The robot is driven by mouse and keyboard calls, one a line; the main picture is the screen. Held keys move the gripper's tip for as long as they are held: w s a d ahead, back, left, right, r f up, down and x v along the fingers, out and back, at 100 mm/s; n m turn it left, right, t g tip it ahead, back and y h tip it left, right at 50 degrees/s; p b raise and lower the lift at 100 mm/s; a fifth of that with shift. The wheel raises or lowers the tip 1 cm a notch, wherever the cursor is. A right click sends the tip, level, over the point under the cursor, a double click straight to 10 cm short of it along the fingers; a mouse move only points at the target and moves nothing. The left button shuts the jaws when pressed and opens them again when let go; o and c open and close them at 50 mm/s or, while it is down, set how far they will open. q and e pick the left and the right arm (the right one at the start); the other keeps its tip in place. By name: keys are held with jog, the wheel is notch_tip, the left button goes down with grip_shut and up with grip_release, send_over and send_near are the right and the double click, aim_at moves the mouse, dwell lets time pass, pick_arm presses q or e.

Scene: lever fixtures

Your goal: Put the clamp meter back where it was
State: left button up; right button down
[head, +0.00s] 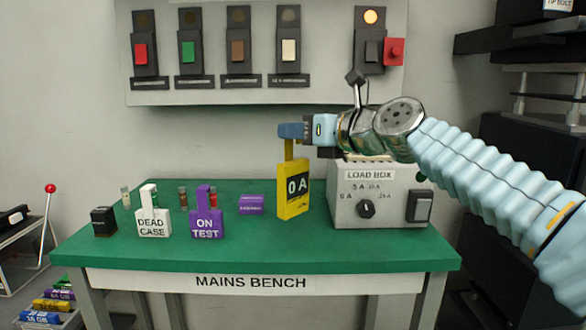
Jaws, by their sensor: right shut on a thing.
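The clamp meter (293,197) is a yellow, upright block with a dark display reading "0 A" and a narrow yellow upper part. My right gripper (290,131) reaches in from the right and is shut on that upper part. The meter is over the green top of the mains bench (310,252), left of the load box. I cannot tell whether its bottom touches the bench. My left gripper is not in view.
The load box (380,198) has a dial and a switch. A purple block (251,205), a purple "ON TEST" tag (206,222), a white "DEAD CASE" tag (153,222) and a black block (103,222) stand left. Switches with lamps, one lit (371,16), line the wall panel. The bench's front strip is clear.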

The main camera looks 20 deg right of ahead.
aim_at(300, 160)
jog(key=shift+w+f, duration=1)
jog(key=shift+f, duration=0.2)
jog(key=f+b, duration=0.2)
jog(key=f, duration=0.2)
jog(key=shift+w+b, duration=0.35)
jog(key=shift+b, duration=0.05)
jog(key=shift+r, duration=0.15)
jog(key=c, duration=0.9)
grip_release()
jog(key=shift+s+d, duration=0.1)
jog(key=b+v, duration=0.2)
jog(key=v, duration=1)
